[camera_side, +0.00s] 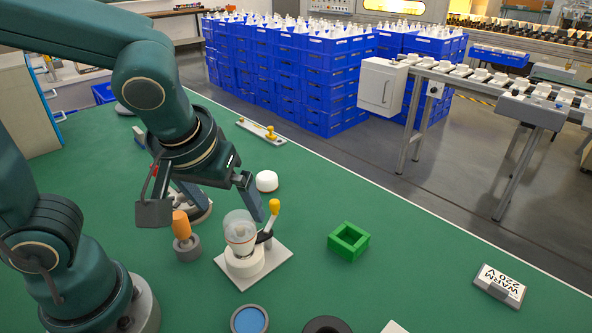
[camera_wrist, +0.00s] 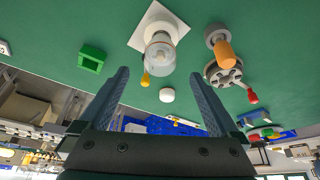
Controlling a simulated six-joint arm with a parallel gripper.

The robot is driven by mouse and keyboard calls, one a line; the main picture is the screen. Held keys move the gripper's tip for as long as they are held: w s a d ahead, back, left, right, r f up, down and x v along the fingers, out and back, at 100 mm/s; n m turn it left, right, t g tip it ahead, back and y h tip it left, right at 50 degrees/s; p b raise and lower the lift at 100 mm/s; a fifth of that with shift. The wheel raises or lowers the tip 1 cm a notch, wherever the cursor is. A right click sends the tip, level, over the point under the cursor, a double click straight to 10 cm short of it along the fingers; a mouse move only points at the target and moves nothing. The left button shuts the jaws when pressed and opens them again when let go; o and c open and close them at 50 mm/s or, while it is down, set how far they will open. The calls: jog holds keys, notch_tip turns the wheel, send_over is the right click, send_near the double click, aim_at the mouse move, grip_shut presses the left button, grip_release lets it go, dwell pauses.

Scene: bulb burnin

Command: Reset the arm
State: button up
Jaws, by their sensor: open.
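My gripper (camera_side: 210,205) hangs above the green bench in the side view, with its fingers apart and nothing between them. In the wrist view both fingers of my gripper (camera_wrist: 158,77) stand wide apart. A clear bulb (camera_side: 239,228) stands upright on a white socket on a square white plate (camera_side: 275,268), with a yellow-tipped lever (camera_side: 273,208) beside it. The bulb also shows in the wrist view (camera_wrist: 160,56), beyond the fingertips and apart from them. A round white cap (camera_side: 267,181) lies behind the bulb; it also shows in the wrist view (camera_wrist: 167,95).
An orange handle (camera_side: 181,224) stands in a grey base left of the bulb. A grey wheel-like fixture (camera_wrist: 222,70) is partly hidden behind my gripper in the side view.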

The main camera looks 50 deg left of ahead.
jog(key=shift+w+a+r, duration=0.1)
jog(key=shift+a+r, duration=0.05)
jog(key=s+m, duration=0.1)
jog(key=m, duration=0.1)
jog(key=s+r+m+t+h, duration=0.1)
jog(key=s+m, duration=0.1)
jog(key=s+r+m+h, duration=0.1)
jog(key=m, duration=0.1)
jog(key=shift+s+a+t, duration=0.25)
jog(key=shift+t, duration=0.05)
